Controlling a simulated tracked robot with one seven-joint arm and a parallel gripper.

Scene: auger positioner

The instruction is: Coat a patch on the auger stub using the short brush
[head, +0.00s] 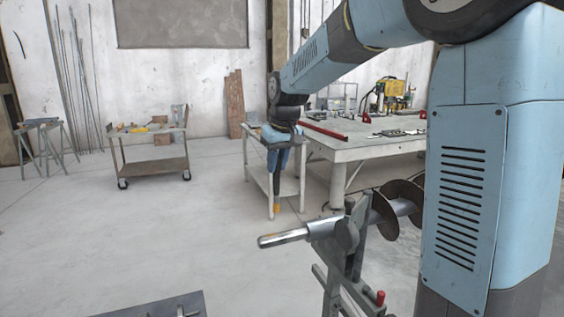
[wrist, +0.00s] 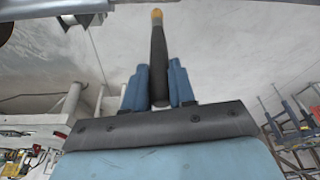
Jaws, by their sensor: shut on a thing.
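The auger stub (head: 283,238) is a bare grey metal shaft end pointing left, held in the positioner (head: 345,240). Dark helical flights (head: 384,209) show to its right, partly hidden by my arm. My gripper (head: 277,160) hangs behind and above the stub in the head view, pointing down. It is shut on the short brush (head: 277,190), dark with an orange tip at the lower end. In the wrist view, the brush (wrist: 158,60) stands between the two blue fingers (wrist: 159,88), its orange tip away from them. The brush is apart from the stub.
A small light side table (head: 257,174) stands behind my gripper, beside a large workbench (head: 380,146) with tools. A wheeled cart (head: 150,165) and sawhorses (head: 45,140) are at the left. A dark plate (head: 155,307) is at the bottom edge. Floor at left is clear.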

